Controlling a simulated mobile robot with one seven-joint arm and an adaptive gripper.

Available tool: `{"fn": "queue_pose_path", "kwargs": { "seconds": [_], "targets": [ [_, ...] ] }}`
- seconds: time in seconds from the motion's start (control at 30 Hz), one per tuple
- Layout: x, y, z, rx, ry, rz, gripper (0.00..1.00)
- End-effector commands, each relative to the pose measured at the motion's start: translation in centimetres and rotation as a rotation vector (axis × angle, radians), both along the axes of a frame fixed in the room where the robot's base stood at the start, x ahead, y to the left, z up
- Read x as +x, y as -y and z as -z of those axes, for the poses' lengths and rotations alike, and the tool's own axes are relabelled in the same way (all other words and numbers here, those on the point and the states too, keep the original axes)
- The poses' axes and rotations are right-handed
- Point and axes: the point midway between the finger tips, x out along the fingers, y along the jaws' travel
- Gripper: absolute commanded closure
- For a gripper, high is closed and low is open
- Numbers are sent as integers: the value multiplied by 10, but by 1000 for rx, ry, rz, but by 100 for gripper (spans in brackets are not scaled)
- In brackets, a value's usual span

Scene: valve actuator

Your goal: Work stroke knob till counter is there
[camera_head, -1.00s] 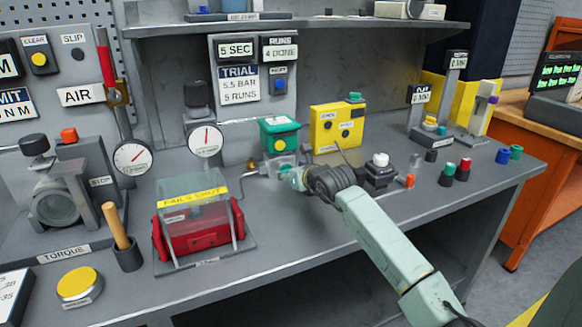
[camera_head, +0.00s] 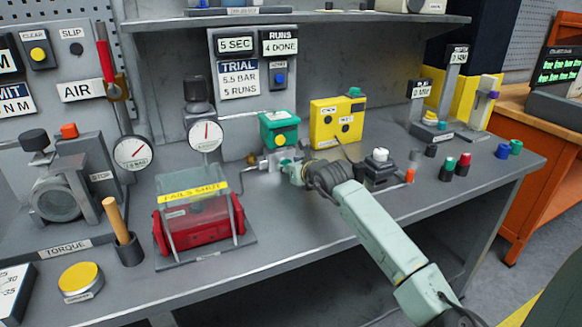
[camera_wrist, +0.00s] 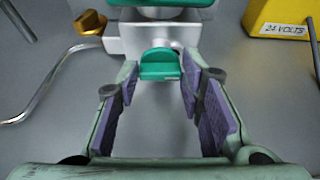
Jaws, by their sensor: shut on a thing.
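The teal stroke knob (camera_wrist: 160,66) sits on the front of a grey valve block (camera_wrist: 135,38) in the wrist view. My gripper (camera_wrist: 160,78) has its purple-padded fingers on either side of the knob and is shut on it. In the head view my gripper (camera_head: 290,170) reaches the valve block below the green box (camera_head: 279,130), and its wrist mostly hides the knob. The runs counter (camera_head: 280,46) reads "4 DONE". The trial card (camera_head: 239,79) reads "5.5 BAR, 5 RUNS". The timer sign (camera_head: 235,44) reads "5 SEC".
A red actuator (camera_head: 205,236) under a clear cover labelled "FAILS SHUT" stands left of my gripper. A gauge (camera_head: 205,136) stands behind it. A yellow box (camera_head: 336,122) and a black switch (camera_head: 379,170) are to the right.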

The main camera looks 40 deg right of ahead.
Motion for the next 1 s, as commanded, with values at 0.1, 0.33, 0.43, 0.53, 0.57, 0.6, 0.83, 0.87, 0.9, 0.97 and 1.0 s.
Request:
{"fn": "queue_pose_path", "kwargs": {
  "seconds": [0.1,0.33,0.43,0.53,0.57,0.6,0.83,0.87,0.9,0.97,1.0],
  "targets": [
    [0,0,0,0,0,1,92],
    [0,0,2,-15,-3,0,93],
    [0,-1,4,-42,-9,-1,93],
    [0,-2,7,-86,-18,-1,93],
    [0,-2,8,-103,-23,-1,93],
    [1,-2,9,-128,-28,-1,93],
    [2,-6,14,-308,-70,-1,93],
    [2,-6,14,-335,-75,0,93],
    [2,-7,14,-369,-84,-1,93],
    [2,-8,14,-422,-96,-1,93],
    [2,-8,14,-457,-106,0,93]
  ]
}}
